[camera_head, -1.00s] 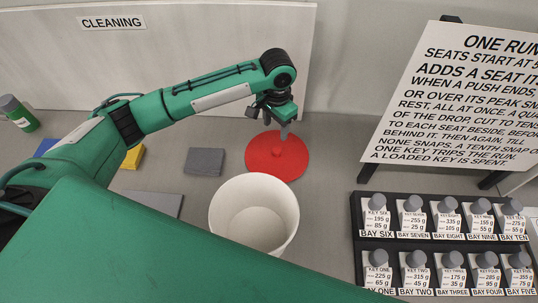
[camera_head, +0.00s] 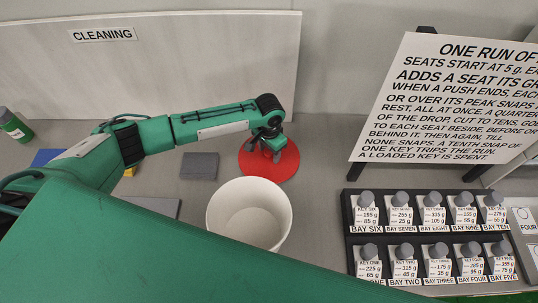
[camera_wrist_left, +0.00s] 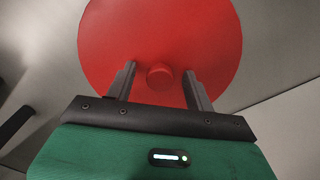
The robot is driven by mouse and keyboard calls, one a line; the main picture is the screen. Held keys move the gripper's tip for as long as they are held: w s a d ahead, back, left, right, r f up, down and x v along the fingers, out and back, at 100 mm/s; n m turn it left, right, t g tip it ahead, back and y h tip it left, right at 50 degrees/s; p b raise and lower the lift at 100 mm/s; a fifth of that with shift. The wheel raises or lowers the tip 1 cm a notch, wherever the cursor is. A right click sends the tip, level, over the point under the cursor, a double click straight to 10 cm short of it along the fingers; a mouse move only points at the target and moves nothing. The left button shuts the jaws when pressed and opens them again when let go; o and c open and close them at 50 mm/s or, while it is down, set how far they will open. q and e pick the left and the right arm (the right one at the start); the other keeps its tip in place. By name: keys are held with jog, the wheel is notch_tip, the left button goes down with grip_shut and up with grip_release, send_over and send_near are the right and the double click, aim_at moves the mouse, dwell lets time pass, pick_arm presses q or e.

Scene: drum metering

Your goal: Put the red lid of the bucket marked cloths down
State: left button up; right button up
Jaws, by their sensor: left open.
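The red lid (camera_head: 286,166) lies flat on the grey surface just behind the open white bucket (camera_head: 221,238). It also fills much of the left wrist view (camera_wrist_left: 205,40), with its small red knob (camera_wrist_left: 160,77) in the middle. My left gripper (camera_head: 271,154) is low over the lid. In the left wrist view my left gripper (camera_wrist_left: 158,78) is open, one finger on each side of the knob with gaps between. No writing shows on the bucket's visible side. My right gripper is not in view.
A rack of knobbed keys (camera_head: 349,225) stands at the right under a large text board (camera_head: 440,105). A grey square (camera_head: 199,166) lies left of the lid. A green bottle (camera_head: 14,125) is at far left. A white panel marked CLEANING (camera_head: 200,60) stands behind.

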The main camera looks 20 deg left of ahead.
aim_at(269, 151)
pick_arm(q)
grip_shut()
jog(key=shift+r, duration=0.5)
notch_tip(269, 151, up, 19)
jog(key=b, duration=0.4)
